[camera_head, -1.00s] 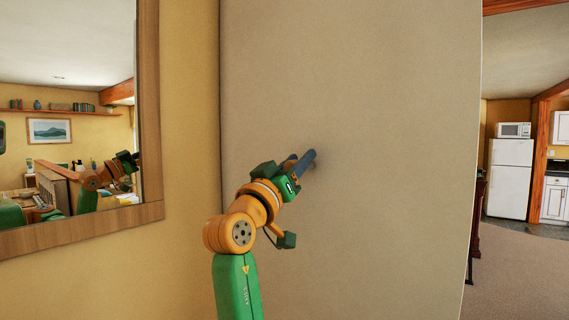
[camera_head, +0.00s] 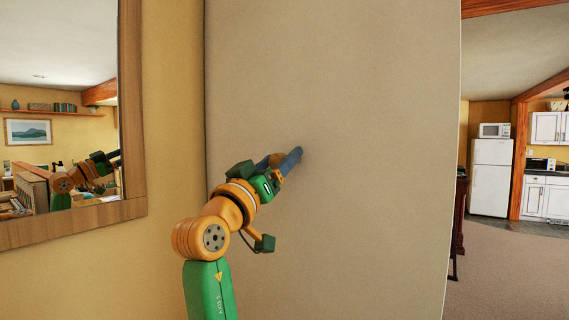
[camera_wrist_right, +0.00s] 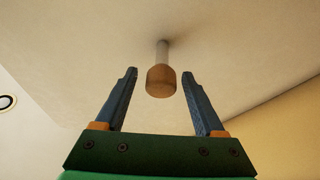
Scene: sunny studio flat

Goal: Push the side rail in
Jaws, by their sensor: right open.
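The side rail shows in the right wrist view as a short pale rod with a brown wooden end knob (camera_wrist_right: 161,81), standing out from a flat beige panel. In the head view the brown knob (camera_head: 277,159) is partly hidden by my right gripper (camera_head: 287,160). My right gripper is open, with its two blue fingers (camera_wrist_right: 159,75) on either side of the knob and gaps visible between. The fingertips reach about level with the knob and point toward the panel. My left gripper is not in view.
The tall beige panel (camera_head: 370,110) fills the middle. A wood-framed mirror (camera_head: 132,120) on the yellow wall at left reflects my arm. Dark furniture (camera_head: 459,215) stands past the panel's right edge. Open carpet (camera_head: 510,275) leads to a white fridge (camera_head: 491,178).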

